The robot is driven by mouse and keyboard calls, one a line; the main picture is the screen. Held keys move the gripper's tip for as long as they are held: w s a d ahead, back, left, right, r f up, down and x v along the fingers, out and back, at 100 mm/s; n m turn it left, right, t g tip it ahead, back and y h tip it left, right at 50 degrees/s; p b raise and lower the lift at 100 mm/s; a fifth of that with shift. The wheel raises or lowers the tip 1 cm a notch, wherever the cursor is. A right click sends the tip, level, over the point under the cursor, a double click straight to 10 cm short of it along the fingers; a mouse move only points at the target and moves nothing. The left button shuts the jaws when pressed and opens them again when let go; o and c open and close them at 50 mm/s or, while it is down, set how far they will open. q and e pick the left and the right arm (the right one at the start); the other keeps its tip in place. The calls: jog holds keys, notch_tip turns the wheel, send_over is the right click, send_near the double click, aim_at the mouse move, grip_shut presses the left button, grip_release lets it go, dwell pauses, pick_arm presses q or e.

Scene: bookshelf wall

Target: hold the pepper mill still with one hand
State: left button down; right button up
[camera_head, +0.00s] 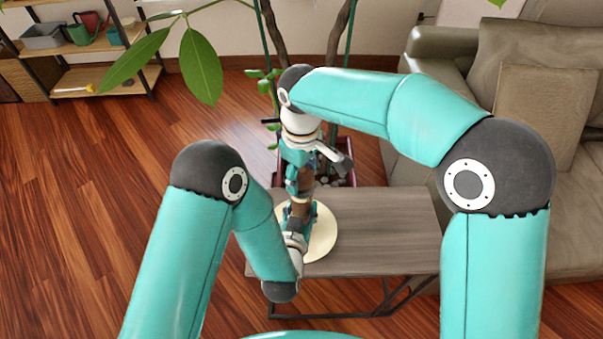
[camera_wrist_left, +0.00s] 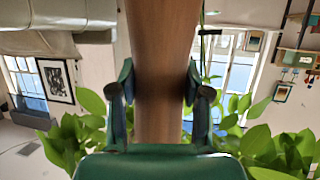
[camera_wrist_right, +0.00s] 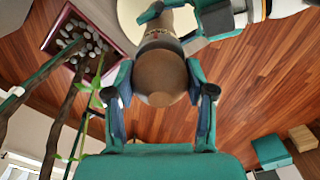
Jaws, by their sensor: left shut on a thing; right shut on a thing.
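The pepper mill (camera_head: 305,181) is brown wood and stands upright on a round cream board (camera_head: 325,235). My left gripper (camera_head: 296,221) is shut on its lower body from the near side. In the left wrist view the wooden body (camera_wrist_left: 163,60) runs up between my left fingers (camera_wrist_left: 160,95). My right gripper (camera_head: 300,172) comes down from above and is shut on the mill's top. In the right wrist view the rounded brown top (camera_wrist_right: 160,78) sits between my right fingers (camera_wrist_right: 161,90). My grippers hide much of the mill in the head view.
The board lies on a small grey-brown wooden table (camera_head: 390,220), whose right part is clear. A grey sofa (camera_head: 540,120) stands close on the right. A potted plant (camera_wrist_right: 82,45) is just behind the table. A shelf (camera_head: 110,75) stands far left over open wooden floor.

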jog(key=m, duration=0.4)
jog(key=shift+m, duration=0.3)
jog(key=m, duration=0.4)
jog(key=shift+m, duration=0.3)
jog(key=o, duration=1.2)
jog(key=shift+c, duration=0.2)
jog(key=shift+r, duration=0.1)
notch_tip(320, 180, up, 12)
jog(key=shift+f, duration=0.1)
